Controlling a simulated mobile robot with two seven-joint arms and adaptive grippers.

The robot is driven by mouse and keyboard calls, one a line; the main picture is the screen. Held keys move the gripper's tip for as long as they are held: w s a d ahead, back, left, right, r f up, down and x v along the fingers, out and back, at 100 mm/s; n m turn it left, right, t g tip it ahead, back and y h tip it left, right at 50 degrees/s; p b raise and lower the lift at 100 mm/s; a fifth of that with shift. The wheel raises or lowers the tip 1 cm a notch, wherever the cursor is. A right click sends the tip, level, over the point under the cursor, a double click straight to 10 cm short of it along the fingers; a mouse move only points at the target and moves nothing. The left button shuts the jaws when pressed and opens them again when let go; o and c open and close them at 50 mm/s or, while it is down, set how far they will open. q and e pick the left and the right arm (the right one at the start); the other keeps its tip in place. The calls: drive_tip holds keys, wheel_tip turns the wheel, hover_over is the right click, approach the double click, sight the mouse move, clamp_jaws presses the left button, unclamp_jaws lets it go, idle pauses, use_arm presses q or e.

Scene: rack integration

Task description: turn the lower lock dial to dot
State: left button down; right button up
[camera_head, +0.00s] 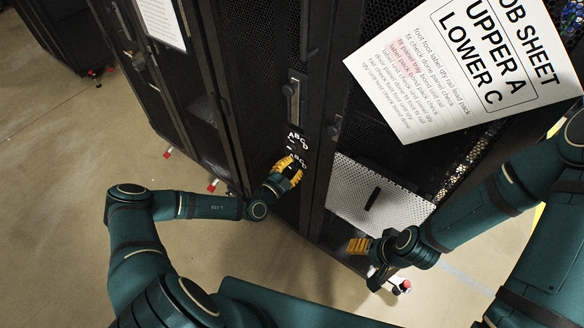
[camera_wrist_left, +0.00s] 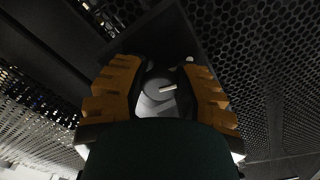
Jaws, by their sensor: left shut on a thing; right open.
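The lower lock dial (camera_wrist_left: 157,90) is a round grey knob with a white pointer mark, seen in the left wrist view. The mark points right and slightly up. A small white dot (camera_wrist_left: 189,59) sits on the dark plate above and right of the dial. My left gripper (camera_head: 290,168) is shut on the dial, a yellow finger on either side. In the head view it covers the dial, just under the lower "ABCD" letters (camera_head: 297,158). My right gripper (camera_head: 366,258) is open and empty, low in front of the perforated panel.
A job sheet (camera_head: 455,75) reading "UPPER A, LOWER C" fills the upper right. Upper "ABCD" letters (camera_head: 297,136) and a door handle (camera_head: 293,95) are above the left gripper. The black rack (camera_head: 262,60) has a perforated light panel (camera_head: 372,200). Floor is clear at left.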

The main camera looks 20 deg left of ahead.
use_arm(q)
drive_tip(key=shift+n, duration=0.5)
drive_tip(key=c, duration=0.6)
unclamp_jaws()
drive_tip(key=shift+c, duration=0.2)
drive_tip(key=v, duration=1.2)
